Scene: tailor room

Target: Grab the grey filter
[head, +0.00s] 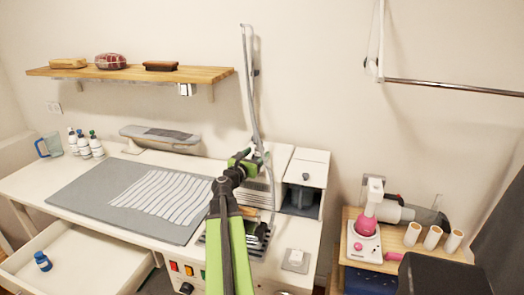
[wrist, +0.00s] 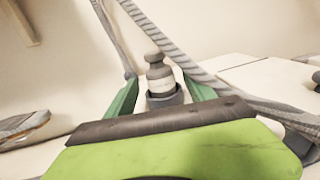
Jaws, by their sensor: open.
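A small grey part with a knobbed top and a pale band, which looks like the grey filter (wrist: 158,76), stands upright in a dark grey cup-like seat in the wrist view. My gripper (wrist: 160,92) is open, with one green finger to each side of it. I cannot tell whether the fingers touch it. The front of my gripper hides its lower part. In the head view my gripper (head: 250,158) is in front of the white unit at the back right of the worktable, and I cannot make out the filter clearly there.
A ribbed hose (wrist: 168,42) runs close past the gripper. The white worktable (head: 110,175) holds a grey mat (head: 85,195) with striped cloth and a small ironing board (head: 160,135). An open drawer (head: 75,265) juts out at front left. A wooden side table (head: 440,249) stands right.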

